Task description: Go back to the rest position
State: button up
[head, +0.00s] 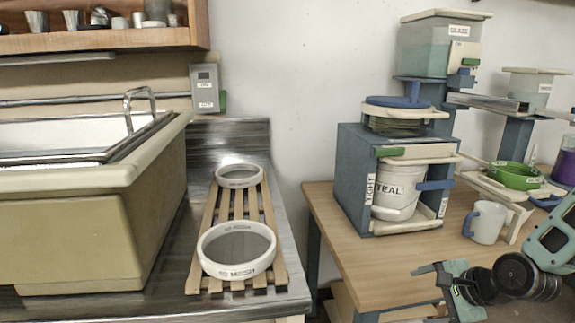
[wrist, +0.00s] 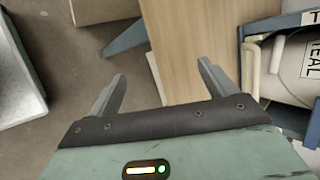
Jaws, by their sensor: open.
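My gripper (head: 432,284) is at the lower right of the head view, by the near edge of the wooden table (head: 355,232). Its jaws are open with nothing between them. In the wrist view my gripper (wrist: 160,90) points down past the table edge (wrist: 190,60), with floor also in view. The white bucket labelled TEAL (head: 398,190) stands upright inside a blue-grey box (head: 352,175) on the table, apart from my gripper. Part of the bucket (wrist: 300,75) shows at the right of the wrist view.
A white mug (head: 486,222) and a green bowl (head: 514,176) are on the right side. Two round mesh sieves (head: 240,176) (head: 237,232) lie on a wooden rack left of the table. A sink basin (head: 75,230) is at far left. The table's front left is clear.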

jog(key=s+a+r+n+g+h+p, duration=0.3)
jog(key=s+a+r+n+g+p, duration=0.2)
jog(key=s+a+r+n, duration=1.4)
jog(key=s+a+n+g, duration=0.1)
jog(key=s+n+g, duration=0.1)
jog(key=n, duration=0.3)
jog(key=shift+s+r, duration=0.2)
jog(key=shift+s, duration=0.55)
jog(key=shift+c, duration=0.3)
